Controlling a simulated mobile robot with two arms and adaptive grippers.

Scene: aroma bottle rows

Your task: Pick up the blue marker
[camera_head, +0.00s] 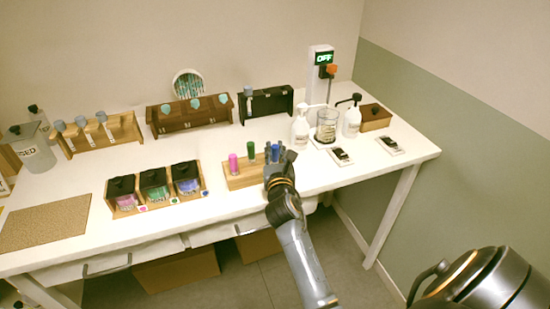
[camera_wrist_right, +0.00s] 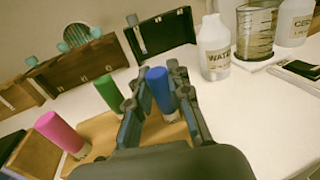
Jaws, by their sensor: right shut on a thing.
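The blue marker (camera_wrist_right: 159,90) stands upright between the fingers of my right gripper (camera_wrist_right: 152,95), which is shut on it. In the head view the marker (camera_head: 275,152) shows just past the gripper (camera_head: 280,160), partly hidden by it. The marker's lower end is at the wooden holder (camera_head: 240,179); I cannot tell whether it is lifted. A green marker (camera_head: 250,150) and a pink marker (camera_head: 233,164) stand to its left in the same holder. My left gripper is not in view.
Labelled white pump bottles (camera_head: 300,130) and a glass jar (camera_head: 326,127) stand right of the holder. Three black-lidded jars (camera_head: 155,186) sit in a wooden rack at left. A cork mat (camera_head: 45,224) lies at the left front.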

